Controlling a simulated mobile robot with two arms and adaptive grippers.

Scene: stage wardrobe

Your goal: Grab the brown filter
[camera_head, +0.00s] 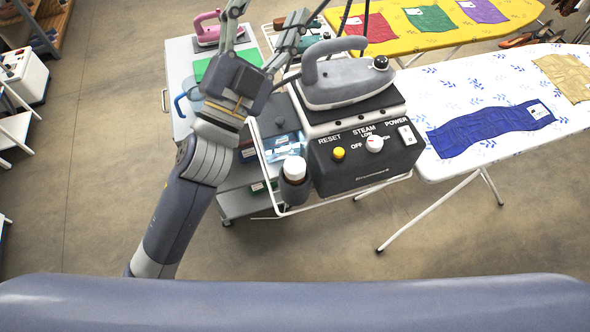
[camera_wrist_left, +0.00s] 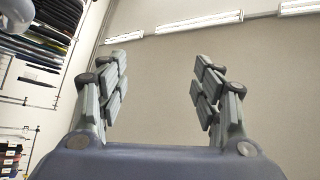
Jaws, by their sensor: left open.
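No thing in view is clearly a brown filter. The closest match is a small white-capped cylinder (camera_head: 294,168) with a narrow brownish band, seated in a dark grey holder (camera_head: 295,190) at the front left of the steam station; its lower part is hidden. My left gripper (camera_head: 263,32) is above and left of the station in the head view, well apart from the cylinder. Its two fingers are spread with nothing between them in the left wrist view (camera_wrist_left: 160,85), facing a wall and ceiling lights. My right gripper is not in view.
The steam station (camera_head: 365,155) carries a grey iron (camera_head: 345,80). A white ironing board (camera_head: 475,90) with a blue cloth (camera_head: 490,128) is to its right. A yellow board (camera_head: 405,45) stands behind. A cart (camera_head: 180,60) with a pink iron is at back left. The floor in front is clear.

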